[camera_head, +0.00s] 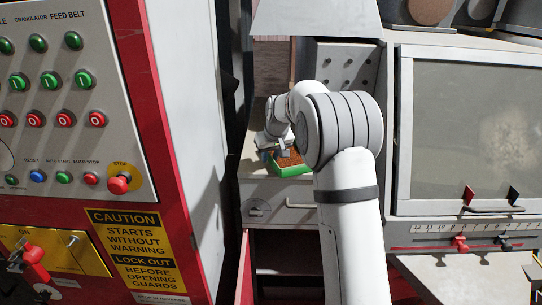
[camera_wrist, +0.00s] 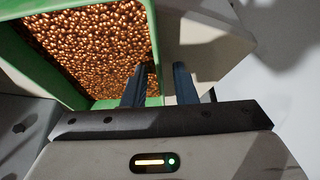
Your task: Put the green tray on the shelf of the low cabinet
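The green tray (camera_head: 293,171) holds copper-coloured granules and sits on a grey machine ledge, partly hidden by my arm. In the wrist view the tray (camera_wrist: 153,40) fills the upper left. My gripper (camera_wrist: 160,84) has one dark finger on the granule side of the tray's wall and the other outside it. A gap shows between the fingers, with the green wall in it. In the head view my gripper (camera_head: 278,146) is small and above the tray. An open compartment with a red edge (camera_head: 244,272) lies below the ledge; I cannot tell whether it is the low cabinet.
A red and grey control panel (camera_head: 70,120) with several buttons stands close on the left. A grey machine with a large window (camera_head: 470,125) stands on the right, with levers (camera_head: 460,243) below it. A grey upright panel (camera_head: 345,65) is behind my arm.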

